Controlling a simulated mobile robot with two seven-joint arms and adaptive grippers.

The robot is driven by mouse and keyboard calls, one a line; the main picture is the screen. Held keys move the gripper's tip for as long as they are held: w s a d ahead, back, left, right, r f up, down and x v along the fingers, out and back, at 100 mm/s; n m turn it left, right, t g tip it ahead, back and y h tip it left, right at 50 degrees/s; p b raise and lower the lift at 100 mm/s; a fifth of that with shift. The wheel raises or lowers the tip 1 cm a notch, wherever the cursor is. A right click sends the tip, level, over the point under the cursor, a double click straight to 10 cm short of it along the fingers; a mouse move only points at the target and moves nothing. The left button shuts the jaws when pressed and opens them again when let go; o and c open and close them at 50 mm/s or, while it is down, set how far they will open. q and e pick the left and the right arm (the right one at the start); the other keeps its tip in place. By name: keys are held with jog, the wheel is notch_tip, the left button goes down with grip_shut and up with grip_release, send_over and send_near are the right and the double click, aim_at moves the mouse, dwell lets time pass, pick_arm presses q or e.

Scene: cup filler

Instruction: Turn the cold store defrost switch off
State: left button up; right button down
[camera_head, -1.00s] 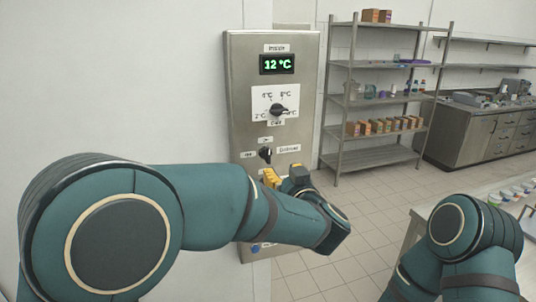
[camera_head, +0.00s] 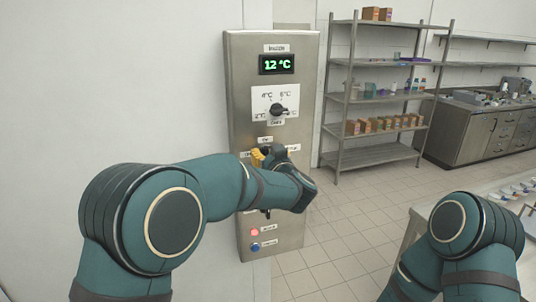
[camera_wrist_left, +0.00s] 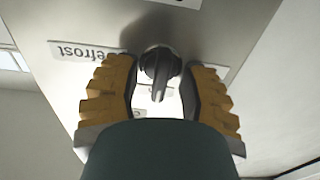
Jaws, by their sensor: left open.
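The defrost switch (camera_wrist_left: 158,68) is a dark rotary knob with a grey pointer. It shows in the left wrist view on a steel panel beside a "Defrost" label (camera_wrist_left: 82,52). My left gripper (camera_wrist_left: 160,78) is open, its yellow fingers on either side of the knob. I cannot tell whether they touch it. In the head view the left gripper (camera_head: 262,156) is at the middle of the control panel (camera_head: 240,110), and my wrist hides the switch there. My right arm shows at lower right, but its gripper is not in view.
Above is a 12 °C display (camera_head: 277,64) and a temperature knob (camera_head: 278,110). Below are a red button (camera_head: 254,232), a blue button (camera_head: 255,246) and part of another dark knob (camera_head: 266,212). A shelf rack (camera_head: 380,95) stands to the right; floor between is clear.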

pick_arm(q)
grip_shut()
pick_arm(e)
jog(key=shift+f, duration=0.15)
pick_arm(q)
jog(key=n+b, duration=0.3)
jog(key=n, duration=0.1)
jog(key=shift+a+f, duration=0.1)
jog(key=n+b, duration=0.3)
jog(key=n, duration=0.1)
jog(key=shift+s+n, duration=0.1)
jog(key=shift+n, duration=0.3)
jog(key=n+b, duration=0.3)
jog(key=n, duration=0.1)
jog(key=shift+a+f+n+b, duration=0.1)
jog(key=shift+n+b, duration=0.2)
jog(key=shift+b, duration=0.1)
jog(key=shift+n+b, duration=1.6)
jog(key=shift+n, duration=0.7)
pick_arm(e)
notch_tip(320, 180, down, 13)
jog(key=s, duration=0.1)
jog(key=shift+s+a+g, duration=0.25)
jog(key=shift+g, duration=0.05)
jog(key=shift+f, duration=0.1)
pick_arm(q)
grip_release()
